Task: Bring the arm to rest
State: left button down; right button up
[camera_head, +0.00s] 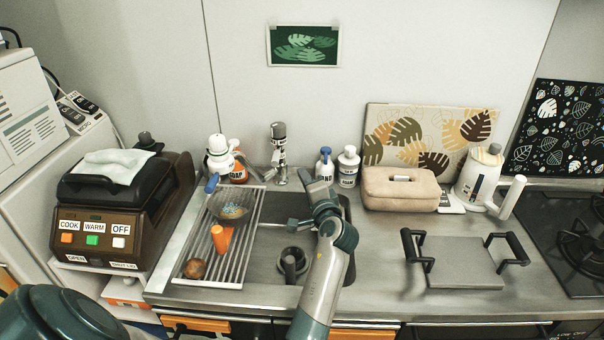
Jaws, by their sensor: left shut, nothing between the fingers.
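My left arm rises from the bottom middle of the head view and bends over the sink (268,262). My left gripper (294,223) appears shut and empty beside the wrist, above the sink. It is small and partly hidden by the arm, so its fingers are hard to make out. The dark teal rounded part at the bottom left is also mine. My right gripper is not in view.
A tap (279,150) and bottles stand behind the sink. A drying rack (248,265) holds a bowl and small items to the left.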

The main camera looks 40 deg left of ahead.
pick_arm(q)
jog(key=shift+s+d, duration=0.35)
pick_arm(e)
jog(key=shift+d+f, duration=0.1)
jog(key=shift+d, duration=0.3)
